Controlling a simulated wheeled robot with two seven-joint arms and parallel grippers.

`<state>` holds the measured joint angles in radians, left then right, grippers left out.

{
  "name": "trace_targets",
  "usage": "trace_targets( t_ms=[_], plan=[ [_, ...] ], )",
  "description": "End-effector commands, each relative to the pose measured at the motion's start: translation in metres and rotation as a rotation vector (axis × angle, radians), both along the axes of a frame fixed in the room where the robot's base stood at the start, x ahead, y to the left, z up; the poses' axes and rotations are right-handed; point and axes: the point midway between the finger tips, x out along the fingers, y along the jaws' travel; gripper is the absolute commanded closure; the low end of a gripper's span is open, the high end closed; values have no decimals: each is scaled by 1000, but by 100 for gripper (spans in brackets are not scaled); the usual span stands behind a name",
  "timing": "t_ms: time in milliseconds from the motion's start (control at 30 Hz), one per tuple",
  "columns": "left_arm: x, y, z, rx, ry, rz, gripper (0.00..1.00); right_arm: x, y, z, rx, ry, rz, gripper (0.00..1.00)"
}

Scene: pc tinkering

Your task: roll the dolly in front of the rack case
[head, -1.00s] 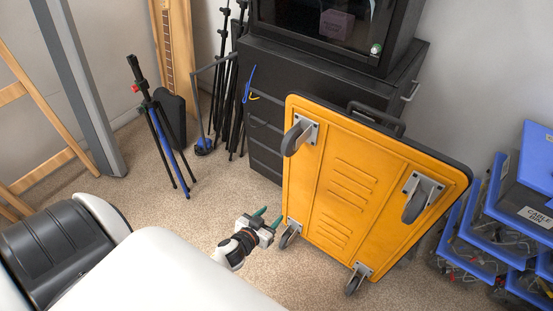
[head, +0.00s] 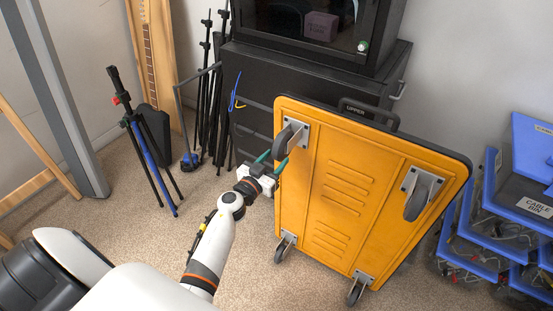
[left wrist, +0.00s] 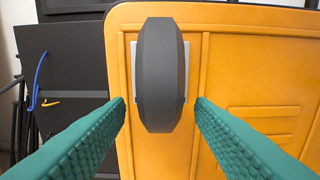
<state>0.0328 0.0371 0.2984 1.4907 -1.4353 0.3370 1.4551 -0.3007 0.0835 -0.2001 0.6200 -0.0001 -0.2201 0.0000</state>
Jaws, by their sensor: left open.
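The orange dolly (head: 335,200) stands on its edge, tilted back against the black rack case (head: 300,70), with its underside and grey casters facing me. It also fills much of the left wrist view (left wrist: 260,60). My left gripper (head: 272,160) is open at the dolly's upper left caster (head: 286,138). In the left wrist view that caster wheel (left wrist: 160,75) lies ahead and between the two green fingers (left wrist: 160,110), with gaps on both sides. The two lower casters are near the carpet. My right gripper is not in view.
Blue bins with cables (head: 500,200) are stacked at the right, close to the dolly. A black and blue tripod (head: 145,150) and several black stands (head: 212,100) stand at the left. The carpet (head: 130,235) between my body and the tripod is clear.

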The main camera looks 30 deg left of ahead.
Motion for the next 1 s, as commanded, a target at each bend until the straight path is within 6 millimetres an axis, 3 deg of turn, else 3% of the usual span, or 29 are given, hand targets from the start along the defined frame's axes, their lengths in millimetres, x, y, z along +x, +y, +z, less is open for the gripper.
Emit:
trace_targets(
  t_ms=[167,467,767,1000],
  plan=[
    [14,-1,0,0,0,0,51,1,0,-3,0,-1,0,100],
    [16,-1,0,0,1,0,51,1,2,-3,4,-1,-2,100],
    [16,-1,0,0,1,0,98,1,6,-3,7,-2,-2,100],
    [16,2,0,0,1,1,100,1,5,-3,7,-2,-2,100]
  ],
)
